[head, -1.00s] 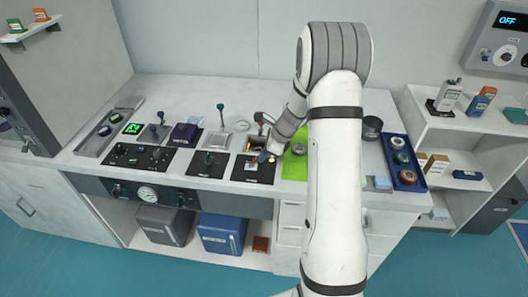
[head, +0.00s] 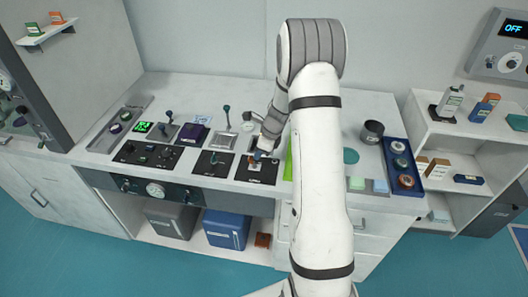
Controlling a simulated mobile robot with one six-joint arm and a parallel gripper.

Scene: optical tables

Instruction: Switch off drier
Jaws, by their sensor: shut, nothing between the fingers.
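No device in the head view carries a readable drier label, so I cannot tell for sure which one is the drier. My gripper (head: 258,155) is shut and empty, small in the picture. It points down at the black control plate (head: 262,178) at the right of the row on the bench. It is at or just above a small switch part on that plate; contact cannot be made out. My arm and gripper hide part of the plate and what stands behind it. A middle black plate with a small lever (head: 214,160) is just to the left.
A black knob panel (head: 146,155) and a tall lever (head: 227,115) stand on the bench (head: 190,90). A dark cup (head: 372,131) and a blue tray (head: 407,184) are at the right. A wall unit (head: 512,45) displays OFF. My arm crosses the bench's right half.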

